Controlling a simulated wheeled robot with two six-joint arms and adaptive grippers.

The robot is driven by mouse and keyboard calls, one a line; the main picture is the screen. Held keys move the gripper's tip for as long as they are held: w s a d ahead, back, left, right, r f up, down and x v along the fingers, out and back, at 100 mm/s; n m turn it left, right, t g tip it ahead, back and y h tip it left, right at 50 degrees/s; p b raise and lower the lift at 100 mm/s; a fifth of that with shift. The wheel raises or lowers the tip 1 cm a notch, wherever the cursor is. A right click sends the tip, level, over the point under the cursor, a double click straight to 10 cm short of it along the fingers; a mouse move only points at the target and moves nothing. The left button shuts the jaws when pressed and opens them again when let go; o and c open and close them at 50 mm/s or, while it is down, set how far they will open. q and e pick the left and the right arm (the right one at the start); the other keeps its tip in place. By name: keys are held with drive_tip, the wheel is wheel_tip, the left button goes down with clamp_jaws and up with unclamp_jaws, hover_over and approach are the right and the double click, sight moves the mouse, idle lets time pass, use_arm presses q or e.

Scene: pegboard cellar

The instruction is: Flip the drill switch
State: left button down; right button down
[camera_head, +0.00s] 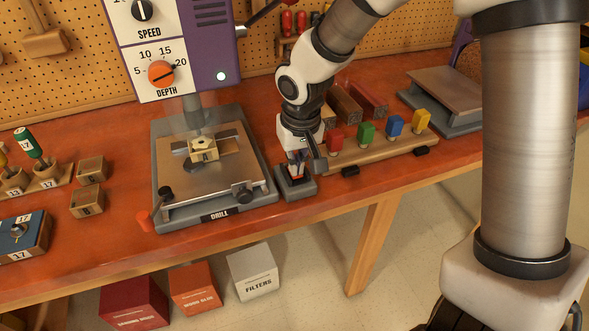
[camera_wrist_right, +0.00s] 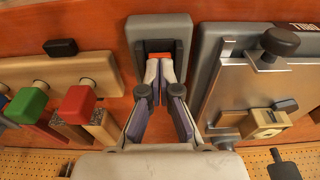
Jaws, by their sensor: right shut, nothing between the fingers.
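The drill switch is a small grey box (camera_head: 297,190) on the red bench, just right of the drill's base. In the right wrist view its housing (camera_wrist_right: 150,26) shows at top centre, with an orange rocker (camera_wrist_right: 160,55) partly hidden by my fingertips. My right gripper (camera_head: 297,172) points down over the switch. Its fingers (camera_wrist_right: 160,72) are shut and empty, with the tips at or very near the rocker; I cannot tell if they touch. The drill (camera_head: 125,25) has a purple and white head with a lit lamp (camera_head: 221,76). My left gripper is not in view.
The drill's grey base (camera_head: 165,215) stands close on the switch's left, with a clamped block (camera_head: 204,150). A wooden rack with coloured handles (camera_head: 366,131) is close on the right. A grey plate stand (camera_head: 445,90) is farther right. Boxes (camera_head: 252,272) sit below the bench.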

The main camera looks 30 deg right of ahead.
drive_tip(key=shift+f, duration=0.15)
wheel_tip(320, 180, up, 7)
drive_tip(key=p, duration=0.6)
drive_tip(key=shift+p, duration=0.35)
